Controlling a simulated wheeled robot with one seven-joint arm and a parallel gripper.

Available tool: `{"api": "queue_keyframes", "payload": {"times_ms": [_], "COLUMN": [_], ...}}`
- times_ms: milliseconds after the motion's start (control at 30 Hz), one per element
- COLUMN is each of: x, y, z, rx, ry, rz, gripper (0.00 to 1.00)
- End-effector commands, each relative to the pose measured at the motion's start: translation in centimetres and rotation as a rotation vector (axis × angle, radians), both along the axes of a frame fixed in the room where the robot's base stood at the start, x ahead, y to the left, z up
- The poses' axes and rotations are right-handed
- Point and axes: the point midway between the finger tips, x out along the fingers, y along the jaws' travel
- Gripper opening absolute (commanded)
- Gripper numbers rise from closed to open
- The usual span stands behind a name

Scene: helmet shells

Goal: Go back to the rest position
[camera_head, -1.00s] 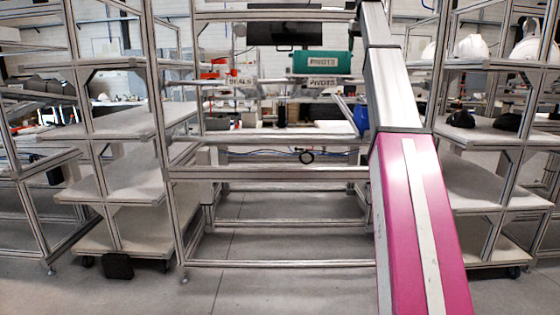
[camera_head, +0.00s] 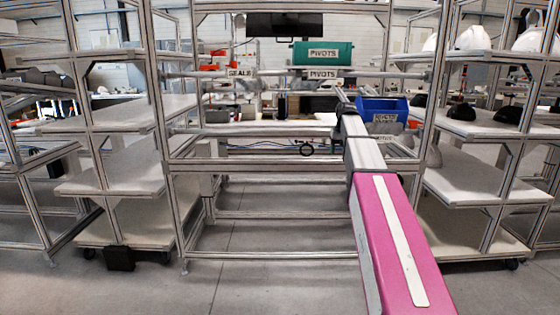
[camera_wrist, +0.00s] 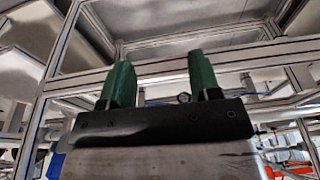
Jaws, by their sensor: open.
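My gripper shows in the wrist view (camera_wrist: 160,84), with two green fingers set wide apart on a dark plate. It is open, and nothing is between the fingers. Beyond it are aluminium frame bars and the undersides of shelves. In the head view my pink and silver arm stretches forward toward the middle workstation frame (camera_head: 290,168). The gripper itself cannot be made out there.
A green PIVOTS bin (camera_head: 322,54) sits high on the workstation, and a blue bin (camera_head: 382,108) stands lower, right beside my arm. The left shelf rack (camera_head: 120,180) and right shelf rack (camera_head: 490,190) flank it. White helmet shells (camera_head: 473,38) and dark shells (camera_head: 461,111) lie on the right rack. Floor in front is clear.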

Motion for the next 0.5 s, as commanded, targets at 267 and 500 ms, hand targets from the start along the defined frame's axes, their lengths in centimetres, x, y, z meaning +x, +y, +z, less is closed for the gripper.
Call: {"api": "queue_keyframes", "payload": {"times_ms": [267, 500], "x": [-6.6, -13.0], "y": [2.1, 3.7], "z": [-12.6, -21.5], "rx": [0.0, -0.003], "ry": [0.057, 0.1], "rz": [0.001, 0.003], "gripper": [0.57, 0.57]}}
